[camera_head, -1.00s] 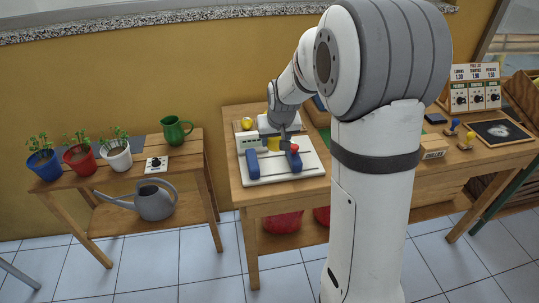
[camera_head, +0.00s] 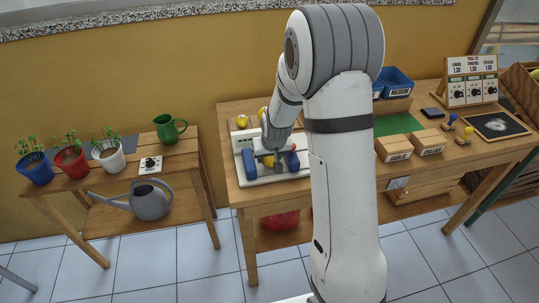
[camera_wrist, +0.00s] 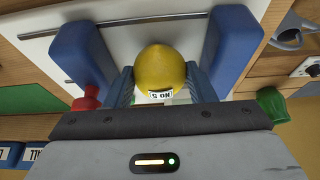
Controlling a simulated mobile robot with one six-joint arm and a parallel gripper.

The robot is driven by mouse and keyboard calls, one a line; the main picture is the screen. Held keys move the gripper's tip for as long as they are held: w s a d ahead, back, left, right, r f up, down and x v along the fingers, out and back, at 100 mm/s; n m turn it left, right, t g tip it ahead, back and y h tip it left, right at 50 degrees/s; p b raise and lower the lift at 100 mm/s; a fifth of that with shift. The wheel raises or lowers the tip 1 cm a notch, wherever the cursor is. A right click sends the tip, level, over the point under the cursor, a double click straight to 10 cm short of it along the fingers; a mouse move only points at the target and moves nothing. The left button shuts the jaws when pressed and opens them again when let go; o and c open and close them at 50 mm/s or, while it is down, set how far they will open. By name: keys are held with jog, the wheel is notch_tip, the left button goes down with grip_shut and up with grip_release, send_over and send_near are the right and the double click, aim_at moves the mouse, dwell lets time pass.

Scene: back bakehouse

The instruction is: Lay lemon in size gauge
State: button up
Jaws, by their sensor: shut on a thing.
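The lemon (camera_wrist: 162,70) is between the fingertips of my gripper (camera_wrist: 160,84) in the wrist view, and the gripper is shut on it. The size gauge is a white plate (camera_head: 300,178) with two blue blocks, a left one (camera_wrist: 82,62) and a right one (camera_wrist: 232,52), and a red knob (camera_wrist: 86,99). In the wrist view the lemon shows between the two blocks, apart from both. A small "NO 5" label shows at the lemon's lower edge. In the head view my gripper (camera_head: 270,152) is over the gauge. Whether the lemon touches the plate is hidden.
Another lemon (camera_head: 242,122) sits behind the gauge on the wooden table (camera_head: 228,108). Blue bins (camera_head: 396,82) and labelled wooden boxes (camera_head: 393,148) stand to the right. A side table at left holds plant pots, a green jug (camera_head: 170,128) and a small dial box (camera_head: 150,165).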

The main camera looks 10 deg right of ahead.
jog(key=o, duration=0.7)
jog(key=shift+o, duration=0.2)
jog(key=shift+r, duration=0.15)
jog(key=b+v, duration=0.1)
jog(key=v, duration=1.1)
jog(key=s+r, duration=0.3)
jog(key=s, duration=0.9)
jog(key=s+r+g, duration=0.1)
jog(key=s+r, duration=0.2)
jog(key=s, duration=0.9)
jog(key=shift+s+r, duration=0.15)
jog(key=shift+r, duration=0.25)
